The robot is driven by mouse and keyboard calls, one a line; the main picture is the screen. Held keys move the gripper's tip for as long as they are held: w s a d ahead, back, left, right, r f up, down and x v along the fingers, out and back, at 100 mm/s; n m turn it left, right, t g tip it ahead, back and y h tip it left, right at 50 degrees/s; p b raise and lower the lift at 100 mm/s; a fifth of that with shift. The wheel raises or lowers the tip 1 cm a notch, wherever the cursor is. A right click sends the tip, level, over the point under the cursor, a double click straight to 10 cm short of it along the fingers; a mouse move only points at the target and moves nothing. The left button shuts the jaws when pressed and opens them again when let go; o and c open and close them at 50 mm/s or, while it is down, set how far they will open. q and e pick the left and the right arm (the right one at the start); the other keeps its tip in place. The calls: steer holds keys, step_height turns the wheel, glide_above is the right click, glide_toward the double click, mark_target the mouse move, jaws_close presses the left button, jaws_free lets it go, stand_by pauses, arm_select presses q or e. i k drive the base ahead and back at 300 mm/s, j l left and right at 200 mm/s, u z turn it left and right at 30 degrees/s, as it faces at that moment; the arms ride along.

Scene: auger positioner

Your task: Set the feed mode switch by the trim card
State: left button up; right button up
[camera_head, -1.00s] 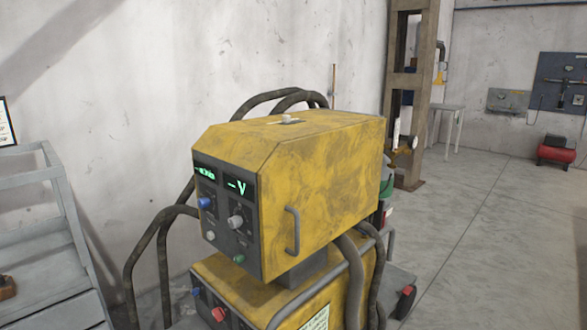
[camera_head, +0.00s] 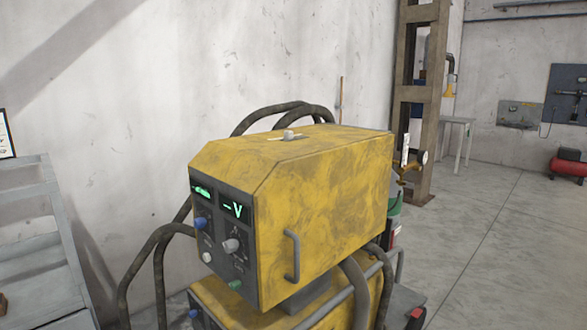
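A yellow wire feeder box (camera_head: 325,205) with a dark front panel (camera_head: 222,262) stands on a second yellow unit (camera_head: 232,312). The panel has two green displays (camera_head: 232,209), the right one reading "-V". Below them are a blue knob (camera_head: 201,224), a grey knob (camera_head: 231,245), a pale round button or knob (camera_head: 206,257) and a small green part (camera_head: 235,284). Which of these is the feed mode switch I cannot tell. A framed card (camera_head: 6,135) is cut off at the left edge; its text is unreadable. Neither gripper shows.
A grey metal rack (camera_head: 40,240) stands at the left. Thick dark hoses (camera_head: 152,262) loop beside and behind the feeder. A gas gauge (camera_head: 422,158) and a steel column (camera_head: 420,100) are behind it.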

mark_target(287, 135)
steer(key=i+l+z, duration=0.15)
steer(key=l+z, duration=0.2)
steer(key=z, duration=0.15)
steer(key=i+l+z, duration=0.2)
steer(key=z, duration=0.25)
steer(key=l, duration=0.1)
